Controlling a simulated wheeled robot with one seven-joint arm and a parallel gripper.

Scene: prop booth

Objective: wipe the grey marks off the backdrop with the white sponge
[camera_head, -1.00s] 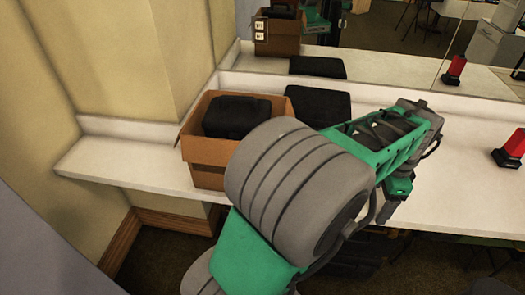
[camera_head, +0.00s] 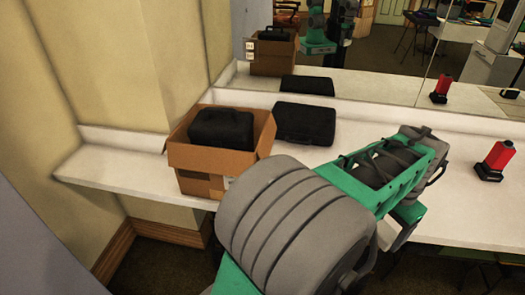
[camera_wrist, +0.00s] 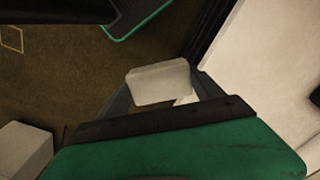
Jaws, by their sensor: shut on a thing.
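The white sponge (camera_wrist: 158,82) shows in the wrist view as a pale block between the fingers of my gripper (camera_wrist: 163,92). My gripper is shut on it, over the dark carpet and beside a pale surface at the right. In the head view my arm reaches to the right in front of the counter, and its end is mostly hidden behind my own links. I cannot make out the backdrop or any grey marks in either view.
A white counter (camera_head: 120,165) runs along a mirror (camera_head: 390,65). On it stand an open cardboard box (camera_head: 205,160) holding a black case (camera_head: 222,128), another black case (camera_head: 304,124) and a red object on a black base (camera_head: 497,160). A yellowish wall is at left.

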